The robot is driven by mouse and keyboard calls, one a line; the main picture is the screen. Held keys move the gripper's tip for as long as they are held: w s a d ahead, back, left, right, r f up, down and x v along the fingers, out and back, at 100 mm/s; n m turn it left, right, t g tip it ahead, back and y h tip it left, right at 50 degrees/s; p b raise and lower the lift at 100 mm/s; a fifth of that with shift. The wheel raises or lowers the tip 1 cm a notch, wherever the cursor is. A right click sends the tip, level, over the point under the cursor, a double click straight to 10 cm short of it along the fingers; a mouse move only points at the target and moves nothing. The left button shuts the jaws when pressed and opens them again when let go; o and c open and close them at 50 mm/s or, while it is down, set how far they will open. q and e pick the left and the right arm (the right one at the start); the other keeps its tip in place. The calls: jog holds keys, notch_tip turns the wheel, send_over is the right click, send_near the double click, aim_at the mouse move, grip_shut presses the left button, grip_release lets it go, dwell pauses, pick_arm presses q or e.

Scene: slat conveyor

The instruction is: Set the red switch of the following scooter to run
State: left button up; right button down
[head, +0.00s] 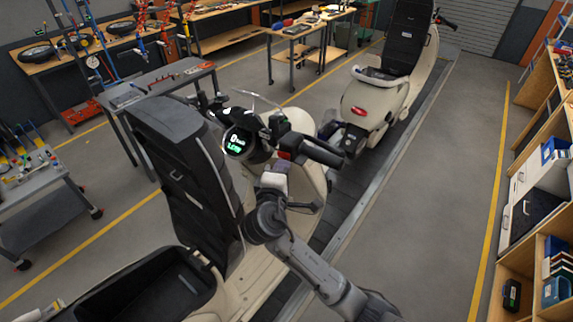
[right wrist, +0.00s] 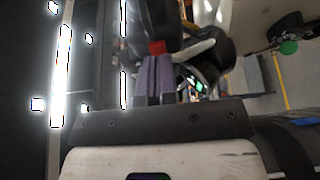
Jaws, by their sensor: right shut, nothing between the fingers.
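The nearer cream scooter (head: 245,292) stands with its black seat raised and a lit dash display (head: 237,143) that shows green LOW. Its right handlebar grip (head: 322,152) points right. The red switch (right wrist: 157,47) is in the right wrist view, on a dark housing just beyond my fingertips. My right gripper (head: 277,168) is beside the handlebar, below the grip. In the right wrist view its two fingers (right wrist: 154,72) are together and empty, with their tips at or very near the red switch. I cannot tell whether they touch it, nor the switch's position. My left gripper is not seen.
A second cream scooter (head: 372,104) stands ahead on the slat conveyor (head: 345,192). A grey work table (head: 160,88) is to the left and shelves (head: 520,190) are to the right. The floor between conveyor and shelves is clear.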

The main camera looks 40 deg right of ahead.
jog(key=s+a+b, duration=0.4)
jog(key=s+a, duration=0.2)
jog(key=s, duration=0.3)
jog(key=shift+s+a, duration=0.25)
jog(key=shift+s, duration=0.15)
jog(key=shift+r, duration=0.1)
